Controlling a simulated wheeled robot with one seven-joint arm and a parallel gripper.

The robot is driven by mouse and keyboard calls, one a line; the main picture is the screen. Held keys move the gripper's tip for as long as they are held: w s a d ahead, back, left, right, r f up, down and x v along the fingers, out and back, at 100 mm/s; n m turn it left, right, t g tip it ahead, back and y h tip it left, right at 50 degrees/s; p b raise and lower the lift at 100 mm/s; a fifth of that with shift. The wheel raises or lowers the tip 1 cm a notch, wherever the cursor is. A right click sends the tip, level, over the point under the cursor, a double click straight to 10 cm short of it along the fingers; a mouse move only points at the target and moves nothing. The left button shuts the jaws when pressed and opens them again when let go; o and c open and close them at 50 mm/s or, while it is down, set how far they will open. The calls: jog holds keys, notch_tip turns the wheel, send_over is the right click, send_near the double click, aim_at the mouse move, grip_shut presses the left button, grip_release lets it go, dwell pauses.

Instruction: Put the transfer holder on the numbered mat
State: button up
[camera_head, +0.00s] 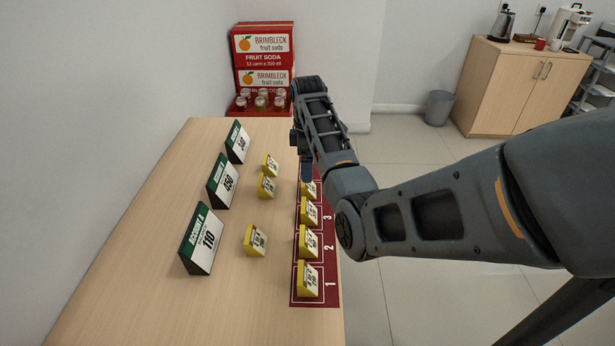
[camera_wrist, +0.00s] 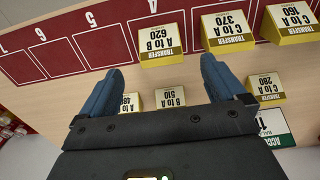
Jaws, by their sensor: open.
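The red numbered mat (camera_head: 331,290) runs along the counter's right edge; in the wrist view it shows squares 5, 6 and 7 bare (camera_wrist: 100,47). Several yellow transfer holders stand on squares 1 to 4: the nearest (camera_head: 308,279), then others (camera_head: 308,241), (camera_head: 308,212); the farthest, A to B 620 (camera_wrist: 160,40), is just beyond my fingertips. Three holders stand off the mat: C to A 280 (camera_wrist: 265,87), B to A 510 (camera_wrist: 170,98) and one partly hidden by my finger (camera_wrist: 133,101). My gripper (camera_wrist: 162,68) is open and empty above the counter's far part.
Account signs reading 110 (camera_head: 203,240), 450 (camera_head: 224,182) and 340 (camera_head: 237,143) stand in a row left of the holders. A red fruit soda display (camera_head: 262,55) stands at the counter's far end. The near left counter is clear.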

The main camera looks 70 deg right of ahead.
jog(key=shift+r, duration=2.4)
